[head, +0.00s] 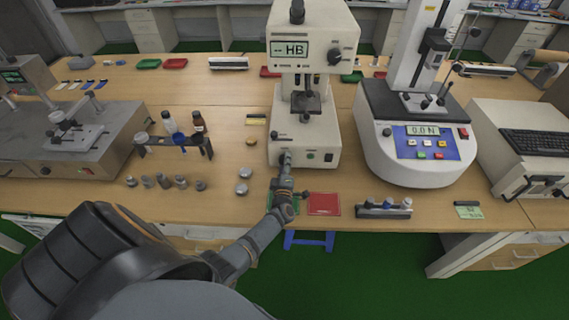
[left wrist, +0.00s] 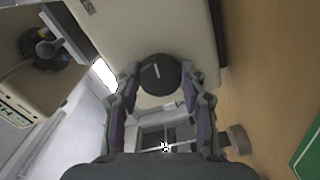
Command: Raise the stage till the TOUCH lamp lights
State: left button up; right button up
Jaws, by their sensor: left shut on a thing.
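The white hardness tester (head: 305,135) stands at the middle of the bench, its display (head: 290,49) reading HB. Its small dark stage (head: 306,104) sits under the head of the machine; the gap above it is too small to judge. My left gripper (head: 286,163) is at the lower left of the tester's front. In the left wrist view, its fingers are closed around the sides of a round black knob (left wrist: 158,73) with a white line on its face. Small indicators show below the display, but I cannot tell which is the TOUCH lamp or whether it is lit. My right gripper is out of view.
A force tester (head: 420,165) reading 0.0 N stands at the right. A red tray (head: 323,204) lies at the bench's front edge beside my left arm. A bottle rack (head: 178,147) and several small weights are at the left. A specimen holder (head: 384,211) lies front right.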

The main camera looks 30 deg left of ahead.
pick_arm(q)
jog(key=o, duration=1.1)
jog(key=shift+o, duration=0.2)
jog(key=v, duration=1.2)
jog(key=shift+d+f, duration=0.1)
